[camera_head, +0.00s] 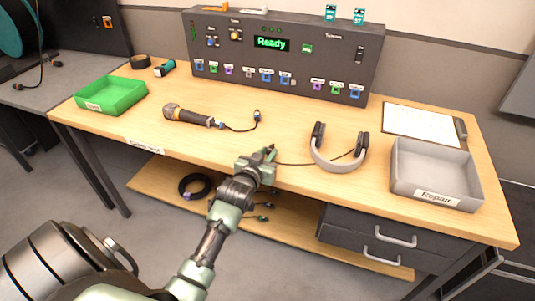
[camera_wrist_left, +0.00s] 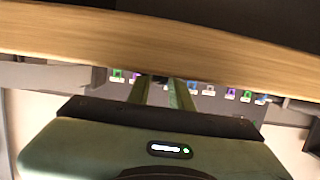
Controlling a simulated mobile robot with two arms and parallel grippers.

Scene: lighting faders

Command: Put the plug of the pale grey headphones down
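The pale grey headphones (camera_head: 340,163) lie on the table right of the middle, with dark ear pads and a thin dark cable. The cable runs left over the table to my left gripper (camera_head: 268,156), at the table's front edge. In the left wrist view, the fingers of my left gripper (camera_wrist_left: 162,88) are close together around a small dark thing, the plug (camera_wrist_left: 160,79). The plug is mostly hidden by the fingers. I cannot tell whether it touches the table. My right gripper is not in view.
A microphone (camera_head: 188,115) with a short cable lies left of my gripper. A green tray (camera_head: 112,107) stands at the left, a grey tray marked Repair (camera_head: 435,193) at the right. A clipboard (camera_head: 424,121) lies behind the grey tray. A control console (camera_head: 285,65) stands at the back.

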